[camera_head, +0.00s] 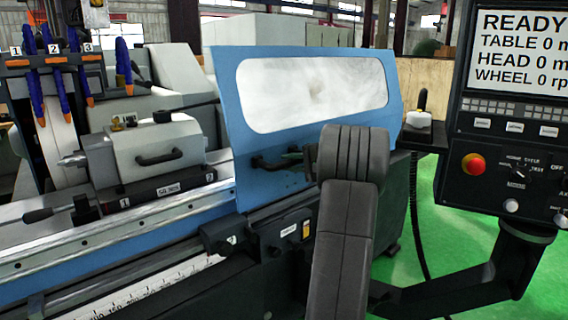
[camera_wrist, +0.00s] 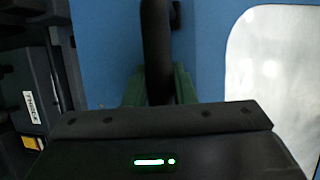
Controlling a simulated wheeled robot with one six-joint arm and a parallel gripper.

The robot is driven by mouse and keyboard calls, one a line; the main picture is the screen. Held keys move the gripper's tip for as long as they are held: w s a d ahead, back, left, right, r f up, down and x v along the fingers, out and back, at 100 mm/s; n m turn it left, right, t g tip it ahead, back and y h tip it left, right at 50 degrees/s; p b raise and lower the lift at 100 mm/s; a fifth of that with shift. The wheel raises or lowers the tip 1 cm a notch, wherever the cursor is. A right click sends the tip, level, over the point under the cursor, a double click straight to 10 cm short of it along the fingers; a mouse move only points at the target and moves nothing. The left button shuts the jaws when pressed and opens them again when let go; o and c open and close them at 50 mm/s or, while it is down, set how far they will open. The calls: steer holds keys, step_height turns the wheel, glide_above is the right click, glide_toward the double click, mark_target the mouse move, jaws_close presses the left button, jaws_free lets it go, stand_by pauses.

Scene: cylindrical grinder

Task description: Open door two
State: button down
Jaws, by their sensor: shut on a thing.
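A blue door (camera_head: 225,100) with a large pale window (camera_head: 312,92) stands at the middle of the machine in the head view. A dark handle (camera_head: 262,162) is fixed low on its left part. My gripper (camera_head: 297,154) reaches the handle from the right, and my dark arm hides part of the door's lower edge. In the wrist view the handle (camera_wrist: 156,45) runs up from between the green fingers of my gripper (camera_wrist: 158,88), which is shut on it. The blue door (camera_wrist: 105,40) fills the background there. The fingertips are partly hidden by the gripper body.
A control panel (camera_head: 505,150) on a bracket stands at the right, close to my arm. A grey headstock cover with a handle (camera_head: 158,158) sits left of the door. Numbered blue and orange hoses (camera_head: 55,60) stand at the far left. Green floor shows at the right.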

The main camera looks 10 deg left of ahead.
steer(key=shift+d, duration=0.1)
steer(key=c, duration=1.2)
jaws_free()
